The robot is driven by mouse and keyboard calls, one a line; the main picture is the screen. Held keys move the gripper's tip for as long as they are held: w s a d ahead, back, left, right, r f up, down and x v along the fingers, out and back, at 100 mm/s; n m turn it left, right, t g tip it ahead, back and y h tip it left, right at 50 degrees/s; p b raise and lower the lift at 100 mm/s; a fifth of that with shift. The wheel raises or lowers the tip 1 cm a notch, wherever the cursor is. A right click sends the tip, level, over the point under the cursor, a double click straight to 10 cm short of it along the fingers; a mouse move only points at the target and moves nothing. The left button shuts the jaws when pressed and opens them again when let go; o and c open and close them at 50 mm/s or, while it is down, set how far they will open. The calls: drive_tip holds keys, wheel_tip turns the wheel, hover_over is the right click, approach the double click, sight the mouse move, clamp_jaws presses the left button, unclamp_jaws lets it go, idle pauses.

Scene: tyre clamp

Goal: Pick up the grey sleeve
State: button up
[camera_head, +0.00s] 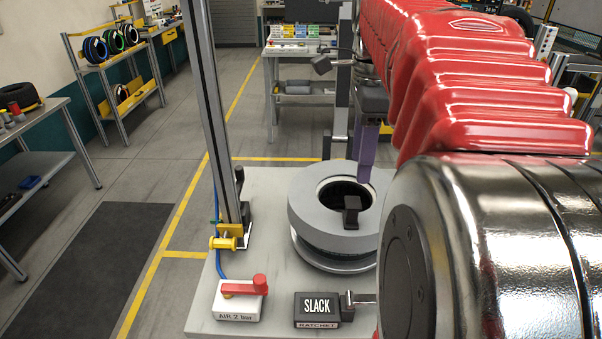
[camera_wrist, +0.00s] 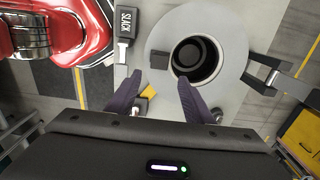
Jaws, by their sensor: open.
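A small dark block (camera_head: 351,213) sits at the front edge of the opening. My gripper (camera_head: 366,160) is at the back right of the ring; one purple finger shows there. In the wrist view my gripper (camera_wrist: 158,88) has its two fingers wide apart with nothing between them, the right one overlapping the ring's edge. Contact cannot be told.
A tall post (camera_head: 213,110) with a yellow fitting (camera_head: 227,238) stands left of the ring. A red-handled air valve (camera_head: 243,295) and a ratchet box marked SLACK (camera_head: 317,309) are at the worktop's front. My red arm hides the right side. Shelves and benches stand beyond.

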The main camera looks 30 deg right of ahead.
sight(354, 202)
wheel_tip(354, 202, down, 8)
drive_tip(key=shift+r, duration=0.25)
drive_tip(key=shift+a+f, duration=0.15)
drive_tip(key=shift+f, duration=1.15)
drive_tip(key=shift+a+f, duration=0.1)
drive_tip(key=shift+f, duration=1.2)
drive_tip(key=shift+c, duration=0.4)
clamp_jaws()
